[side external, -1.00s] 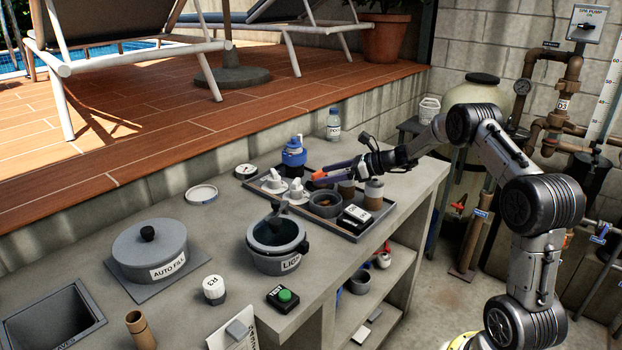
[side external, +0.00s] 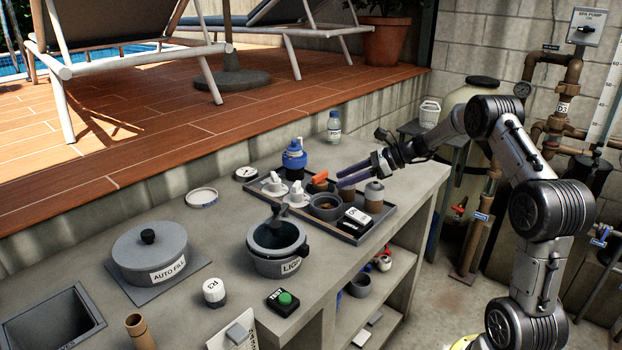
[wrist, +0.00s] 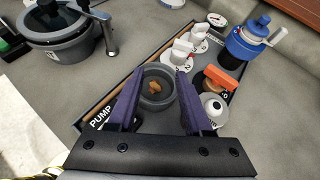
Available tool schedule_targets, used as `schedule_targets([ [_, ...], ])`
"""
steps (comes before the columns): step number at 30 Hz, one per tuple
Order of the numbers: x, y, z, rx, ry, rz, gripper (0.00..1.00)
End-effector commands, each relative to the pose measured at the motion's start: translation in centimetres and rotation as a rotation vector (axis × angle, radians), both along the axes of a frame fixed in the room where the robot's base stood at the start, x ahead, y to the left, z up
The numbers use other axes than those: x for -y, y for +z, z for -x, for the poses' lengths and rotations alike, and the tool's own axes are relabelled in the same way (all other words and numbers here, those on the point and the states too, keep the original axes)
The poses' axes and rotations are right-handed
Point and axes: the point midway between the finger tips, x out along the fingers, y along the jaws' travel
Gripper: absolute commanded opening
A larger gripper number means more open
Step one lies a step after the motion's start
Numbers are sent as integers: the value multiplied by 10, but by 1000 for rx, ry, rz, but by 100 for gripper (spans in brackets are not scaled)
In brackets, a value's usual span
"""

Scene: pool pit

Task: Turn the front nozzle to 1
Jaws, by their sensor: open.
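Two white nozzles stand on round dials on the grey tray (side external: 374,233). The front nozzle (side external: 297,191) is nearer the side camera; it also shows in the wrist view (wrist: 182,51). The back nozzle (side external: 273,179) is just behind it, also in the wrist view (wrist: 198,35). In the wrist view my gripper (wrist: 158,97) spans a grey bowl with brown bits (wrist: 157,84), apart from both nozzles.
An orange-handled piece (wrist: 208,79) and a blue bottle (wrist: 246,45) stand beside the nozzles.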

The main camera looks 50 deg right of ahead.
Motion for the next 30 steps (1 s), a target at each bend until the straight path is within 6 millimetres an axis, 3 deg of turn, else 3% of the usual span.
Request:
schedule_targets([
  [6, -12, 6, 3, -151, 380, 311, 50],
  [11, -8, 14, -4, -288, 629, 584, 50],
  [14, -2, 24, -16, -378, 757, 771, 50],
  [19, -1, 59, -53, -514, 909, 1122, 50],
  [24, -37, 94, -101, -550, 983, 1416, 50],
  [27, -71, 93, -120, -509, 1021, 1461, 50],
  [30, -89, 84, -126, -495, 1056, 1465, 50],
])
